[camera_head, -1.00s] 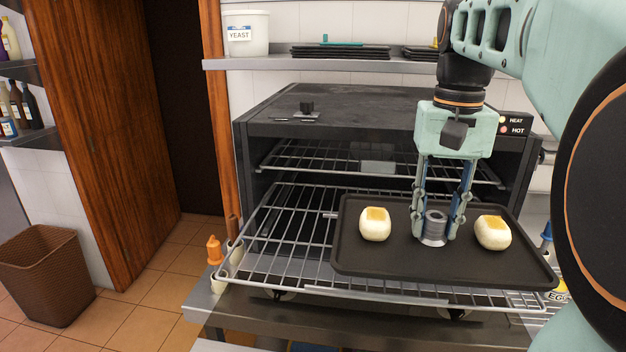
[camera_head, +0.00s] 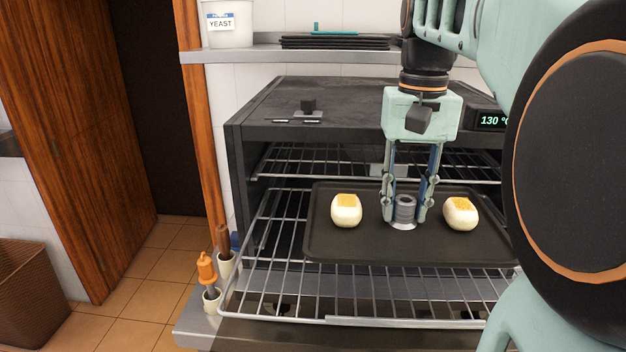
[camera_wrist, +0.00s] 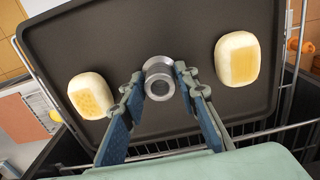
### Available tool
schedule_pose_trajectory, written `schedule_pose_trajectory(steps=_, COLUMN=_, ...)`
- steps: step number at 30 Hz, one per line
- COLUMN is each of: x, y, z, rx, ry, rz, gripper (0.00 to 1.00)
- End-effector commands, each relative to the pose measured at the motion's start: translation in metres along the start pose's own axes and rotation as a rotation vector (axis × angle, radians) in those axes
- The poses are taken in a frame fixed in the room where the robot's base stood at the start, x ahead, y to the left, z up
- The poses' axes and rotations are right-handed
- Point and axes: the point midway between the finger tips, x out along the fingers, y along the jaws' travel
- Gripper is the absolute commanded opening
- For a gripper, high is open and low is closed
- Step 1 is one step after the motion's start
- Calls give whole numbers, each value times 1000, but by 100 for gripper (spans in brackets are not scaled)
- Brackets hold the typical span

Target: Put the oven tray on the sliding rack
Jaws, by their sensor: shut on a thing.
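The dark oven tray (camera_head: 330,240) is at the pulled-out sliding rack (camera_head: 262,290) of the oven, over its back and right part; whether it touches the wires I cannot tell. Two pale buns with yellow tops, a left one (camera_head: 346,211) and a right one (camera_head: 460,213), sit on the tray. My gripper (camera_head: 404,212) points down and is shut on the grey round metal knob (camera_head: 404,206) at the tray's middle. In the wrist view the knob (camera_wrist: 159,78) is between my two fingertips (camera_wrist: 158,84), with the tray (camera_wrist: 190,30) behind it.
The oven (camera_head: 300,110) has a second wire rack (camera_head: 290,160) above. A display reading about 130 (camera_head: 492,121) is at its right. Orange-handled (camera_head: 206,268) and brown-handled tools stand left of the rack. A shelf (camera_head: 250,54) holds a yeast tub (camera_head: 229,22) and dark trays. The rack's front strip is bare.

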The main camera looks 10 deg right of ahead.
Motion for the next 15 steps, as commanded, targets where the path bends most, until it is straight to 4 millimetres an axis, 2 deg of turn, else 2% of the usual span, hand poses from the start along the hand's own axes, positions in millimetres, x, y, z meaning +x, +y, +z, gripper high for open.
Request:
schedule_pose_trajectory(steps=11, x=-2, y=0, z=0, rx=-1, ry=2, rz=-1, gripper=0)
schedule_pose_trajectory(steps=15, x=7, y=0, z=0, rx=-1, ry=2, rz=-1, gripper=0)
